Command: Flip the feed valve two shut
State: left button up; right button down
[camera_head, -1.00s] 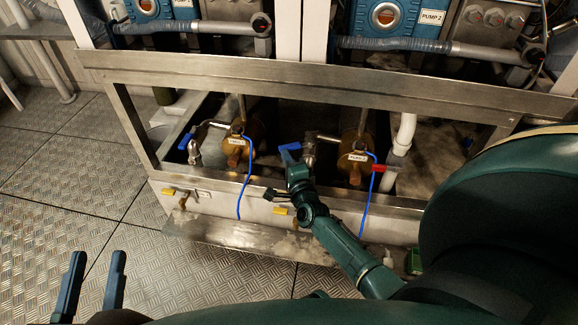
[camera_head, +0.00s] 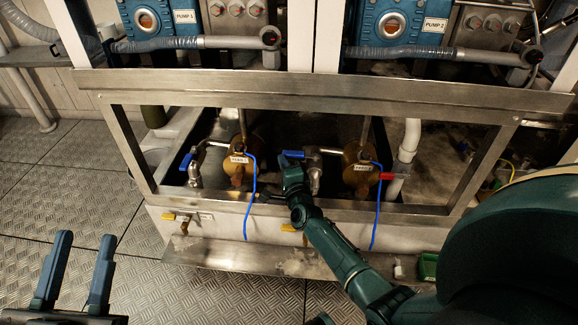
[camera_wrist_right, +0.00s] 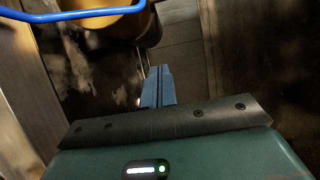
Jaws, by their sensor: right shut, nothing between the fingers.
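The second feed valve (camera_head: 313,168) is a metal valve with a blue lever handle (camera_head: 293,154) pointing left, in the middle of the frame opening in the head view. My right gripper (camera_head: 287,163) is shut and empty, just below and against or very near this handle; contact cannot be told. In the right wrist view the closed fingers (camera_wrist_right: 158,86) point into the dark recess, and the blue handle is not clear there. My left gripper (camera_head: 77,250) is open and empty over the floor at the lower left.
Another valve with a blue handle (camera_head: 186,162) stands to the left. Brass housings (camera_head: 240,155) with tags and blue tubes (camera_head: 249,200) hang beside the valves. A red handle (camera_head: 393,176) is to the right. The metal frame bar (camera_head: 320,95) crosses above; a ledge (camera_head: 250,257) lies below.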

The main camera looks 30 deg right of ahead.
pick_arm(q)
jog(key=shift+r+h, duration=0.2)
jog(key=shift+h, duration=0.1)
pick_arm(e)
jog(key=shift+w+d+r, duration=0.2)
jog(key=shift+d, duration=0.15)
jog(key=shift+s, duration=0.1)
